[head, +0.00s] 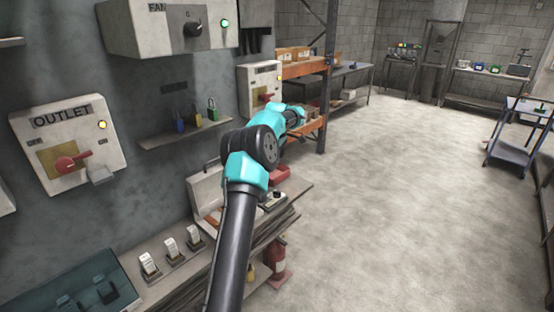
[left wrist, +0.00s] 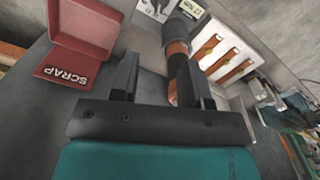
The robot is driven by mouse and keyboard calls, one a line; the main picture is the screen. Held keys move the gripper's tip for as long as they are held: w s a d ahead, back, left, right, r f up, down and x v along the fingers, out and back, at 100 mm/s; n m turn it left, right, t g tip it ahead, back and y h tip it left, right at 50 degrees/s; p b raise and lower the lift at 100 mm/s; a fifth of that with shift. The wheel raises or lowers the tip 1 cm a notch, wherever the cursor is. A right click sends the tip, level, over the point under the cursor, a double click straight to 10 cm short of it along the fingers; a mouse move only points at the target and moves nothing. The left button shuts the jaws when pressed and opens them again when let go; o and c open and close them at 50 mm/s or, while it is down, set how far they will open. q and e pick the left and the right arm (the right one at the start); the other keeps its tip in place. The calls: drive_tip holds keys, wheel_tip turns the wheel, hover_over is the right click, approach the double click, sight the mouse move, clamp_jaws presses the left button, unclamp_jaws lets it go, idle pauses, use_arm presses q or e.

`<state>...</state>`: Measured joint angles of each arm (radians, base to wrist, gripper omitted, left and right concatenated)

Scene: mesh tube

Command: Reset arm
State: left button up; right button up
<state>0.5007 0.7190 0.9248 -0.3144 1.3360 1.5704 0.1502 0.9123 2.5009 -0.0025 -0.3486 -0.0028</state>
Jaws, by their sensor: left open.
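My arm rises from the bottom of the head view and bends away at a turquoise joint; its gripper is not clearly seen there. In the left wrist view my left gripper (left wrist: 163,60) is open, its two dark fingers well apart. A black thing with an orange part (left wrist: 177,50) shows between or beyond the fingers, nearer the right one. I cannot tell whether it touches a finger. A red box (left wrist: 88,30) with a red SCRAP label (left wrist: 73,69) lies left of the fingers. My right gripper is in neither view.
The OUTLET box (head: 68,140) and the FAN box (head: 175,28) hang on the left wall. A shelf (head: 185,132) holds padlocks. A bench bears an open case (head: 203,190) and several switches (head: 171,247). A blue cart (head: 515,135) stands right. The floor (head: 400,200) is clear.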

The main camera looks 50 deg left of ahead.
use_arm(q)
drive_tip(key=d+f+m+h, duration=0.2)
drive_tip(key=d+f+m, duration=0.9)
drive_tip(key=d+f, duration=1.45)
drive_tip(key=s+d+f+m+h, duration=0.1)
drive_tip(key=s+d+f+m, duration=0.3)
drive_tip(key=s+d, duration=0.5)
drive_tip(key=s+d+f+m+h, duration=0.1)
drive_tip(key=s+d+f+m, duration=0.3)
drive_tip(key=s+d, duration=0.5)
drive_tip(key=s+d+m, duration=0.2)
drive_tip(key=s+d, duration=0.3)
drive_tip(key=s, duration=0.3)
drive_tip(key=shift+f+t, duration=0.2)
drive_tip(key=shift+t, duration=0.2)
